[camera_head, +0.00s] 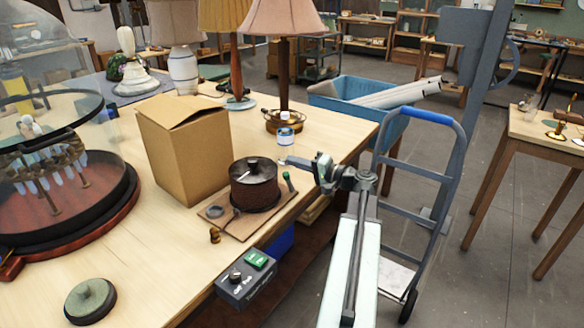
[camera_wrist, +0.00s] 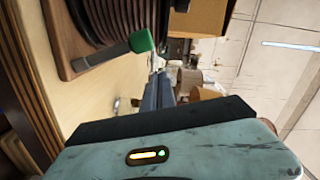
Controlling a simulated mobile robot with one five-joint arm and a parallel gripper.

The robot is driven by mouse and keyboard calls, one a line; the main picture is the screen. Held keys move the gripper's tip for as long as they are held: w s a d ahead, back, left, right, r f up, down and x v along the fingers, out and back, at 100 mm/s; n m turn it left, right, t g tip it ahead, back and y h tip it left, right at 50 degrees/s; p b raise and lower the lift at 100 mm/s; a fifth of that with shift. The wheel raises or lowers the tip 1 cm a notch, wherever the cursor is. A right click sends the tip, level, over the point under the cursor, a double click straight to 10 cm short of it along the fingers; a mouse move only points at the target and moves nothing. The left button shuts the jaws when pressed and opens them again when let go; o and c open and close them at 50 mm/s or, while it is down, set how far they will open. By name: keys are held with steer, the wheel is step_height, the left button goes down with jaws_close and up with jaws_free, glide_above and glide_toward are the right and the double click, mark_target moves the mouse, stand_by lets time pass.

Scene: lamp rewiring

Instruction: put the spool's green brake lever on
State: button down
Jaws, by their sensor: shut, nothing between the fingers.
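The spool (camera_head: 254,188) is a dark reddish-brown ribbed drum with a dark top, standing on a wooden board (camera_head: 216,213) near the table's front edge. Its brake lever (camera_head: 287,177) has a green knob and a dark arm, at the spool's right side. In the wrist view the green-tipped lever (camera_wrist: 141,41) runs along the board beside the ribbed spool (camera_wrist: 97,22). My gripper (camera_head: 286,161) is shut and empty, just behind and right of the lever in the head view. In the wrist view my gripper (camera_wrist: 156,66) points just past the green knob. Contact cannot be told.
A cardboard box (camera_head: 182,150) stands close behind and left of the spool. A small labelled jar (camera_head: 285,137) and lamps (camera_head: 285,20) stand behind my gripper. A switch box (camera_head: 246,279) with a green button is at the table's front edge. A blue-handled hand truck (camera_head: 425,118) stands right of my arm.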

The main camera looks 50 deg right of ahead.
steer(key=v, duration=1)
steer(key=shift+s, duration=0.2)
